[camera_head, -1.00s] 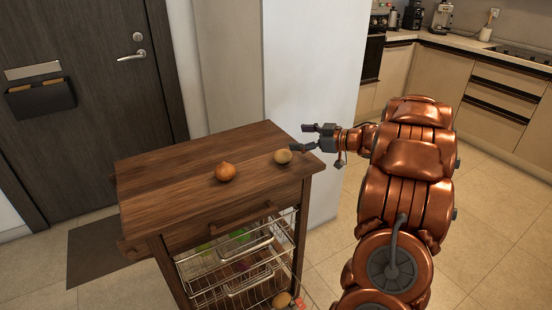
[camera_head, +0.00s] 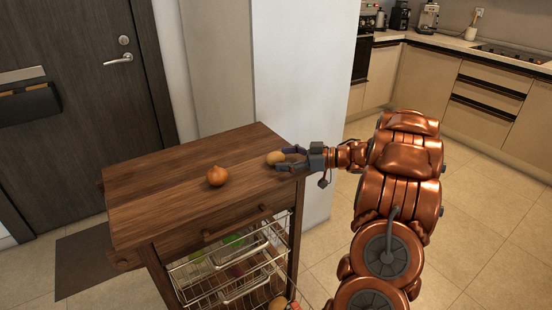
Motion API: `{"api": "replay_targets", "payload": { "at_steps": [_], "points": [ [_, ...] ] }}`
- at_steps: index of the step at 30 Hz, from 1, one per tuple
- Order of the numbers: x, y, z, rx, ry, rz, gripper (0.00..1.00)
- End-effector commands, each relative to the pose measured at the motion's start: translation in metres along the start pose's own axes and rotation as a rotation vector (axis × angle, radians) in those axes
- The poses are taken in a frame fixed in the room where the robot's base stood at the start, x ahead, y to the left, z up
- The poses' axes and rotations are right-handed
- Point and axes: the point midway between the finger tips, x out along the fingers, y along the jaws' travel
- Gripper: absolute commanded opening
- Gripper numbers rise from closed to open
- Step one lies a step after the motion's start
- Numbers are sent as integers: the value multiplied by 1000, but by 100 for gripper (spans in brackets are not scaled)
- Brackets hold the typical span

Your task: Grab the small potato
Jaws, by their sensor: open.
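A small potato (camera_head: 275,158) lies on the wooden top of the cart (camera_head: 160,179), near its right edge. My gripper (camera_head: 287,159) reaches in from the right, with its fingers open around or just beside the potato. I cannot tell whether the fingers touch it. Another potato-like thing (camera_head: 277,303) shows low in the cart's wire basket, partly cut off by the lower edge of the view.
An onion (camera_head: 217,176) lies on the cart top, left of the potato. Wire baskets (camera_head: 228,262) with produce hang below the top. A white wall (camera_head: 300,90) stands behind the cart. Tiled floor (camera_head: 500,225) is open at right.

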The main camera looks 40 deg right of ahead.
Motion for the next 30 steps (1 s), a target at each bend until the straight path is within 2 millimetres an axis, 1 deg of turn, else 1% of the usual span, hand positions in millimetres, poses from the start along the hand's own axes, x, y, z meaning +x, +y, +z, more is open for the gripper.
{"api": "replay_targets", "payload": {
  "at_steps": [3, 6, 10, 17, 30],
  "points": [
    [14, 1, -2, 1, 2, -3, 83],
    [22, 1, -2, 0, 2, -2, 83],
    [27, 2, -2, 0, 1, 1, 83],
    [27, 2, -1, 0, 1, 2, 83],
    [27, 2, -1, 0, 1, 3, 37]
  ]
}}
